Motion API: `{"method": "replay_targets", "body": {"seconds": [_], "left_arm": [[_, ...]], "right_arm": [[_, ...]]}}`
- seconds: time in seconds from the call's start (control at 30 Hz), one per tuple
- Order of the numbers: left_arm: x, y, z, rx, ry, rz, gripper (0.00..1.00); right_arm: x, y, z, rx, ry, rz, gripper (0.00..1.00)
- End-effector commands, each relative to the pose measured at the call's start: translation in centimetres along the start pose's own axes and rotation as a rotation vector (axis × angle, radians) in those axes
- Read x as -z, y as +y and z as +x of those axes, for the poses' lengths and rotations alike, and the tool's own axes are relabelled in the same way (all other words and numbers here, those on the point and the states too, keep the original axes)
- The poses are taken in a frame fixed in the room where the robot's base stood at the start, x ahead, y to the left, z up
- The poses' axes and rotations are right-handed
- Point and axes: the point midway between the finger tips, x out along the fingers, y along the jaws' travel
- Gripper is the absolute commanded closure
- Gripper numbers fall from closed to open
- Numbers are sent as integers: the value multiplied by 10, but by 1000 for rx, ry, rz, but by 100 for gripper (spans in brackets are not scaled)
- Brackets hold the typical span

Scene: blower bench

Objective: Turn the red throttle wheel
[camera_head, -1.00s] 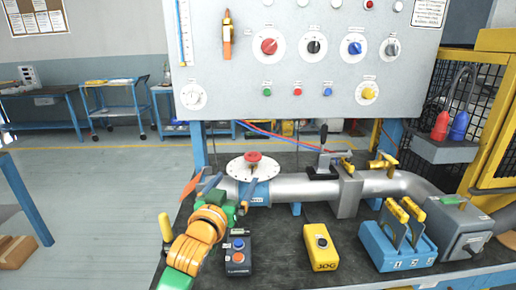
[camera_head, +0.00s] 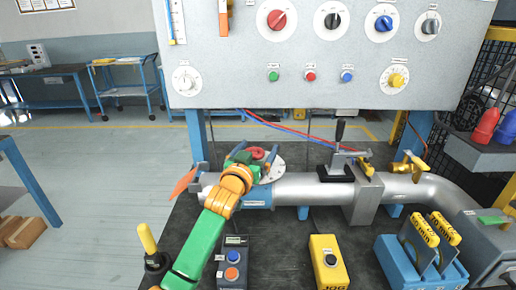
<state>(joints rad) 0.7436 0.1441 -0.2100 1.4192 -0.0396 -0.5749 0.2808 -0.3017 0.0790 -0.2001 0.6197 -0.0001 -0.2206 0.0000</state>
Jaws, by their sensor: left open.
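The red throttle wheel (camera_head: 259,152) sits on a round white dial plate (camera_head: 277,163) on top of the grey pipe (camera_head: 297,187). My left gripper (camera_head: 254,161) is at the near left side of the wheel in the head view, with its fingers spread open around or just above it. Whether the fingers touch the wheel cannot be told. My orange and green wrist hides the left part of the plate. My right gripper is not in view.
A control panel (camera_head: 330,75) with several coloured knobs stands behind the pipe.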

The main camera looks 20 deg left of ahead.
Motion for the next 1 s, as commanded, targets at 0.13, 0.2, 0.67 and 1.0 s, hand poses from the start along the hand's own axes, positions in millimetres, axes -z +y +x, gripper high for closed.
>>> {"method": "replay_targets", "body": {"seconds": [0.13,0.2,0.67,1.0], "left_arm": [[0,0,4,0,0,0,1],[0,0,4,0,0,0,1],[0,0,3,1,0,0,87],[0,-3,3,144,2,-2,87]], "right_arm": [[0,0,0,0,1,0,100],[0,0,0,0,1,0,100],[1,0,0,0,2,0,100],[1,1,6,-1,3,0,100]]}}
